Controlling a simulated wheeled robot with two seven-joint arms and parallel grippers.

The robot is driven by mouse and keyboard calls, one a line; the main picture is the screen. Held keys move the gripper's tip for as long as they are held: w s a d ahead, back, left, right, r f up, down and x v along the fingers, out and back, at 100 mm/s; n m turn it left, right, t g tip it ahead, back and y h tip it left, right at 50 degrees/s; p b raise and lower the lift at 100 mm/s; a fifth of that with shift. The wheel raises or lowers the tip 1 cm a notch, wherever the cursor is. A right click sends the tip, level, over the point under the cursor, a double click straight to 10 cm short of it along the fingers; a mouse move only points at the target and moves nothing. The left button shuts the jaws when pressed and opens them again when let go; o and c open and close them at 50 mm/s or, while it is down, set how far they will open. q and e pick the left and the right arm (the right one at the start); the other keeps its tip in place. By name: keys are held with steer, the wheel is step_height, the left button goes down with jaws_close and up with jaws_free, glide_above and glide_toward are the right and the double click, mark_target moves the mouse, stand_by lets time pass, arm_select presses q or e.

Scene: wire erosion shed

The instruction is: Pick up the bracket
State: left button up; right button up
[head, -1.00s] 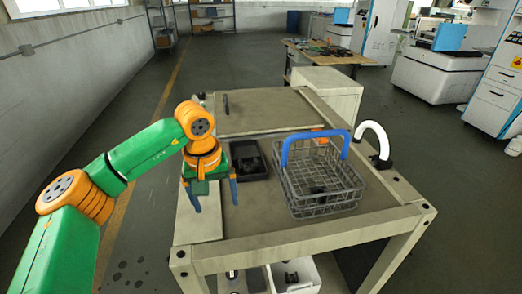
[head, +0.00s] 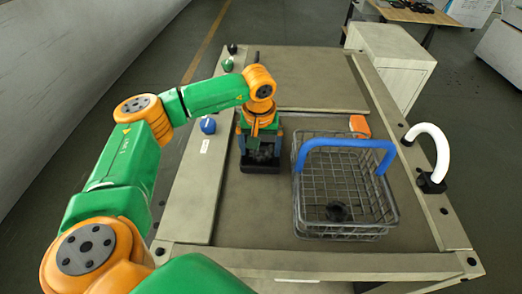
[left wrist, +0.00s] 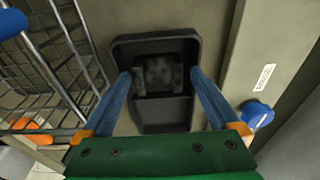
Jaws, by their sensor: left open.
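A dark, blocky part (left wrist: 160,75), which looks like the bracket, lies in a small black tray (left wrist: 158,114) on the workbench. In the head view it shows partly (head: 262,154) inside the tray (head: 260,169), below my left gripper (head: 259,147). The left gripper is open and points down over the tray. In the left wrist view its blue fingers (left wrist: 160,72) stand on either side of the part with gaps between. I cannot tell how far the fingertips are above it. My right gripper is not in view.
A wire basket (head: 300,200) with a blue handle (head: 345,144) stands right of the tray; a dark round piece (head: 338,211) lies in it. An orange item (head: 359,126) is behind the basket. A blue knob (head: 208,125) is at left. A white curved pipe (head: 438,150) rises at right.

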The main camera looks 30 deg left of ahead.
arm_select(q)
steer(key=shift+s+d+f, duration=0.25)
steer(key=shift+f, duration=0.25)
steer(key=shift+s+a, duration=0.2)
steer(key=c, duration=1.1)
steer(key=shift+d, duration=0.1)
jaws_close()
